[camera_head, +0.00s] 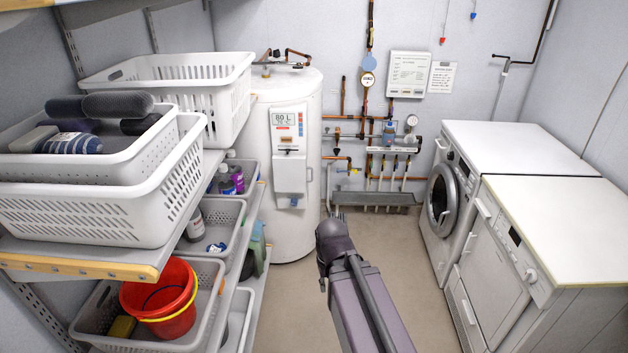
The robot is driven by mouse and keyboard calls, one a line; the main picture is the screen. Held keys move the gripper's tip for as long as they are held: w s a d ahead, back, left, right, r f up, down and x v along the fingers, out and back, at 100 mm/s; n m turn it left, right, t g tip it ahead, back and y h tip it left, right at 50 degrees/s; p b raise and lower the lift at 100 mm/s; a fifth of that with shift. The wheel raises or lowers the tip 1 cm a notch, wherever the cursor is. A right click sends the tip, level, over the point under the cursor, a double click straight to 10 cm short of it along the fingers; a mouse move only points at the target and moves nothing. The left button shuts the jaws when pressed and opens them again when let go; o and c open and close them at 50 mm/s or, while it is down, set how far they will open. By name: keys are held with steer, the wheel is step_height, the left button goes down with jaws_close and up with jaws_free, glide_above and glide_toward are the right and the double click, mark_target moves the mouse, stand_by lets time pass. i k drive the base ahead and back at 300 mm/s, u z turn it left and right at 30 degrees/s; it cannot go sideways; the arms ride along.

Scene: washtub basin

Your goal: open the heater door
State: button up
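The heater (262,185) is a tall white cylinder against the back wall, behind the left shelves. Its front has a display panel reading 80 L. Below the panel is a small white rectangular door (290,175), which looks closed, with a small blue mark near its lower edge. My arm reaches in from the bottom centre, and its dark end stops to the right of the heater's base in the picture. My gripper (337,214) is mostly hidden beyond the wrist. Its fingers are too small and covered to read. It appears apart from the door.
Shelves on the left hold white baskets (95,205), bottles and a red bucket (160,297), close to the heater's left side. Copper pipes and a grey trough (372,198) line the back wall. A washing machine (440,200) stands right. The middle floor is clear.

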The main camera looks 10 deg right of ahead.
mark_target(289, 171)
steer(key=k, duration=1.1)
steer(key=z, duration=0.5)
steer(key=i, duration=2.25)
steer(key=u, duration=0.6)
